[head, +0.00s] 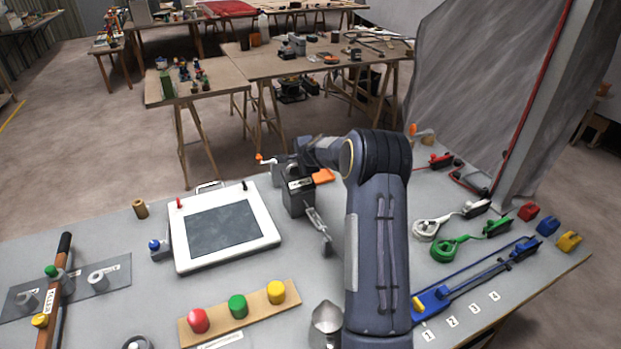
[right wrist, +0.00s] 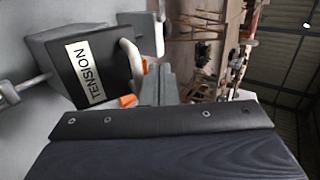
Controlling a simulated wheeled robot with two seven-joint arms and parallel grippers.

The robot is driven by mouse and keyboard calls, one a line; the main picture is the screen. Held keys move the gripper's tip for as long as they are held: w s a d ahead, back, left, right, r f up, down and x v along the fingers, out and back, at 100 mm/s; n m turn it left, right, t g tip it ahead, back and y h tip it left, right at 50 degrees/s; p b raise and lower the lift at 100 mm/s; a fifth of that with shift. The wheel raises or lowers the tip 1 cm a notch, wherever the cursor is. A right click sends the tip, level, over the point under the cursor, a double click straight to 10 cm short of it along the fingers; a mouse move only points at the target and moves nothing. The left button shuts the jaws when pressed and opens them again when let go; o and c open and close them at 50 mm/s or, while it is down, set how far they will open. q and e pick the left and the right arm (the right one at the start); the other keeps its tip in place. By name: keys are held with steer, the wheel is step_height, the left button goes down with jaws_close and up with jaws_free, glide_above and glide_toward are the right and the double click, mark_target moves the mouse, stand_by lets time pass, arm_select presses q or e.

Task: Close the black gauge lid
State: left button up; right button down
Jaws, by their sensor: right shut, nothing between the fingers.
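A black gauge box (head: 297,199) with a small white label stands right of the white-framed panel, in front of my right gripper. In the right wrist view its black face (right wrist: 110,75) carries the label TENSION, with a pale curved piece (right wrist: 132,60) at its edge. I cannot tell for certain which part is the lid or how far it is open. My right gripper (right wrist: 157,84) is shut and empty, close beside the box; whether it touches is unclear. In the head view my right arm partly hides the gripper. My left gripper is out of view.
A metal rod fitting (head: 318,222) runs from the box toward the front. An orange piece (head: 323,176) lies behind it. The white-framed panel (head: 275,237) is to the left, and a wooden strip with coloured buttons (head: 219,317) is in front. Cables and clamps lie to the right.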

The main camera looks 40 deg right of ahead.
steer(key=shift+x, duration=0.95)
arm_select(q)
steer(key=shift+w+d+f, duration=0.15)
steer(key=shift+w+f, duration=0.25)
arm_select(e)
steer(key=shift+r, duration=0.1)
